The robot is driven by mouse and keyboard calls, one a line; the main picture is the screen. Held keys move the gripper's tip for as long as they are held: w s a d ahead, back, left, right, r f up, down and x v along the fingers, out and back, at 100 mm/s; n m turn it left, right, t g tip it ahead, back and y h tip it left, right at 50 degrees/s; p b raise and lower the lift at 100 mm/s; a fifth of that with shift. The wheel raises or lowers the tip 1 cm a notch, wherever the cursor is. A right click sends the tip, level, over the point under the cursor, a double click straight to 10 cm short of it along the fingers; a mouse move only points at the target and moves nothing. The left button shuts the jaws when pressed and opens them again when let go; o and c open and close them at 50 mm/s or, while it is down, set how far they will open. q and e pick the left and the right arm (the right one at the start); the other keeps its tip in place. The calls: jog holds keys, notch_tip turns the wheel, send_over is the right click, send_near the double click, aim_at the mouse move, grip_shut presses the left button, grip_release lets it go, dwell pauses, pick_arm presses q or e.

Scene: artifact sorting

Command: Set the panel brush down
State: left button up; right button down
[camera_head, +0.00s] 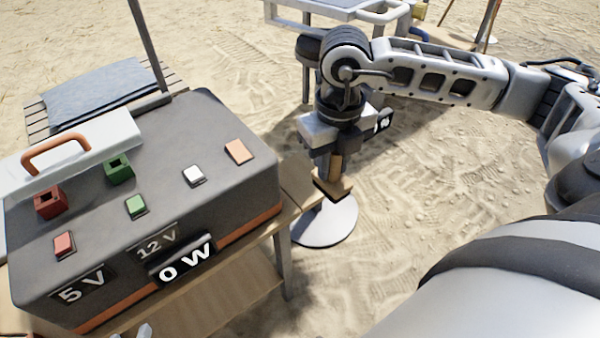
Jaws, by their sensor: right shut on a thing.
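My right gripper (334,160) is shut on the panel brush (335,185), a small tan wooden piece with a dark lower edge. The gripper points down and holds the brush just past the right end of the wooden table (298,180). From this angle I cannot tell whether the brush touches anything below.
A dark power box (205,130) with coloured sockets and switches fills the table's left part. A pale round disc (327,222) lies below the brush.

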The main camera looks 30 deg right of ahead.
jog(key=w+f, duration=0.4)
jog(key=w+d+f, duration=0.1)
jog(key=w+f, duration=0.3)
jog(key=w+d+f, duration=0.1)
jog(key=w+f, duration=0.3)
jog(key=w, duration=0.1)
jog(key=shift+f+b, duration=0.1)
jog(key=shift+b, duration=0.3)
pick_arm(q)
jog(key=shift+f, duration=0.15)
pick_arm(e)
jog(key=shift+f, duration=0.2)
pick_arm(q)
jog(key=shift+f, duration=0.2)
pick_arm(e)
jog(key=c, duration=1.2)
grip_release()
